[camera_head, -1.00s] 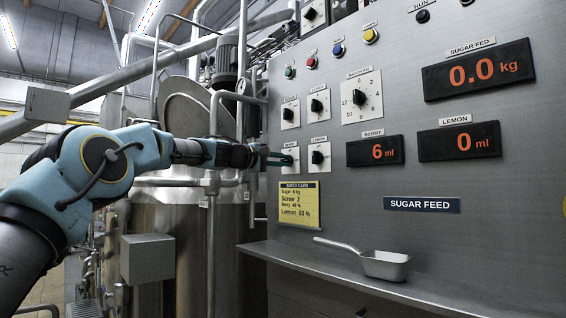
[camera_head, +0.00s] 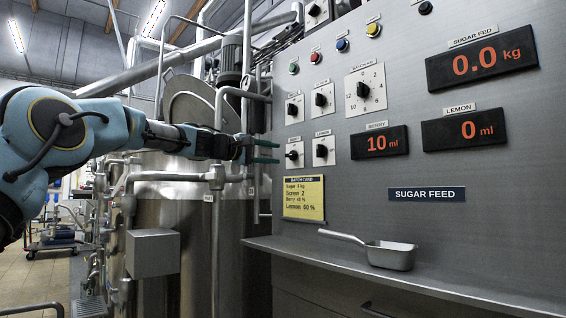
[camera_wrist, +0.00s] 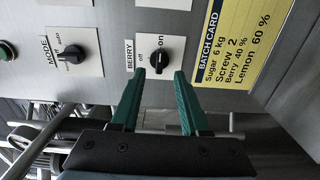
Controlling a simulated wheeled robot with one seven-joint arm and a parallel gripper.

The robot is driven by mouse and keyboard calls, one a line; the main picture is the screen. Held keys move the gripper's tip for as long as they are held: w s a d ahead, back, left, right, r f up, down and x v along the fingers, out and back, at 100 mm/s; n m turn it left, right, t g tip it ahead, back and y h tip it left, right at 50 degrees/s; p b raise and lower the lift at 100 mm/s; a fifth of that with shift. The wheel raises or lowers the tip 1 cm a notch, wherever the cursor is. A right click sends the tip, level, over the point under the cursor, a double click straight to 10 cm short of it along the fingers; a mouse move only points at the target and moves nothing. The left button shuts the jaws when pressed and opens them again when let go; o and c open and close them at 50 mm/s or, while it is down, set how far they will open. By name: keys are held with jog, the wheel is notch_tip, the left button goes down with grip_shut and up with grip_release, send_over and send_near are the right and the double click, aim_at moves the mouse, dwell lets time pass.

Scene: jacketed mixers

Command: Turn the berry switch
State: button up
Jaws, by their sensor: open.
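The berry switch (camera_head: 292,155) is a black knob on a white plate, low at the left of the grey panel. In the wrist view the berry switch (camera_wrist: 160,57) has "off" and "on" marks; I cannot tell surely which the pointer meets. My gripper (camera_head: 277,152) is open and empty, just left of the switch in the head view. In the wrist view my gripper (camera_wrist: 159,76) has its two green fingertips apart, with the knob between and slightly beyond them. They appear clear of it. The berry display (camera_head: 389,142) reads 10 ml.
The mode switch (camera_wrist: 72,57) and lemon switch (camera_head: 320,151) sit close to the berry switch. The yellow batch card (camera_head: 304,199) is below it, reading berry 40 %. A metal scoop (camera_head: 390,255) rests on the shelf. The lemon display (camera_head: 463,129) reads 0 ml. A steel vessel stands left.

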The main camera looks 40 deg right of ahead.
jog(key=shift+w+a+b, duration=0.1)
jog(key=shift+a+b, duration=0.4)
jog(key=shift+a, duration=1.7)
